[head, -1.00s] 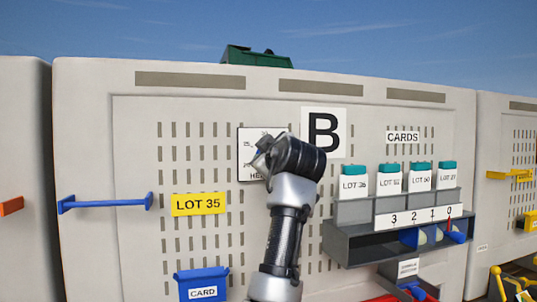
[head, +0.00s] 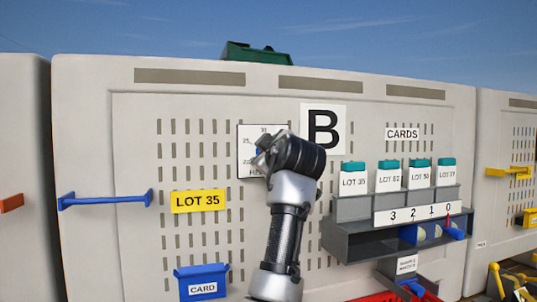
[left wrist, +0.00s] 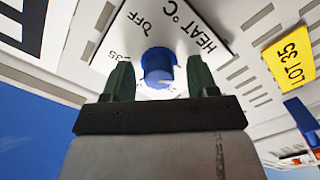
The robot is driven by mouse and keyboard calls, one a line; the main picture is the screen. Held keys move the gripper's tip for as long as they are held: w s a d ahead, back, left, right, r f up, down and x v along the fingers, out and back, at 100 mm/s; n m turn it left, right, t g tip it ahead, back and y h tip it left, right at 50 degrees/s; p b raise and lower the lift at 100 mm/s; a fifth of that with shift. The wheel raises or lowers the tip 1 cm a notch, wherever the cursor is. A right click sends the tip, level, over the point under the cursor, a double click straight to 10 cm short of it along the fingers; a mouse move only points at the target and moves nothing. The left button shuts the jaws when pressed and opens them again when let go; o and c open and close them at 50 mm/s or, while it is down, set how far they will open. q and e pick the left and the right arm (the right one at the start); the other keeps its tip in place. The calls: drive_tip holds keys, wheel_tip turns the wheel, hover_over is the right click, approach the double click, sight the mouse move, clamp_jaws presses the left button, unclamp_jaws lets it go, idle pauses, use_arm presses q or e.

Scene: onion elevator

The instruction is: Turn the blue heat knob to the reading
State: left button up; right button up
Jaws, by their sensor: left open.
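The blue heat knob (left wrist: 158,66) sits on a white dial plate (left wrist: 215,25) marked HEAT °C and OFF, seen turned over in the left wrist view. Part of a "35" mark shows beside it; the pointer's setting cannot be told. My left gripper (left wrist: 160,78) is open, with a green fingertip on each side of the knob; I cannot tell if they touch it. In the head view my left gripper (head: 265,152) covers most of the knob and the right part of the plate (head: 247,134). My right gripper is not in view.
A yellow LOT 35 sign (head: 199,201) is left below the dial, with a blue CARD box (head: 202,284) under it. A blue bar handle (head: 105,200) sticks out at the left. A grey card rack (head: 345,240) with several teal-topped cards is at the right.

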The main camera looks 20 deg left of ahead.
use_arm(q)
drive_tip(key=b+v, duration=0.5)
drive_tip(key=v, duration=0.5)
drive_tip(key=shift+s+d, duration=0.25)
drive_tip(key=shift+s, duration=0.1)
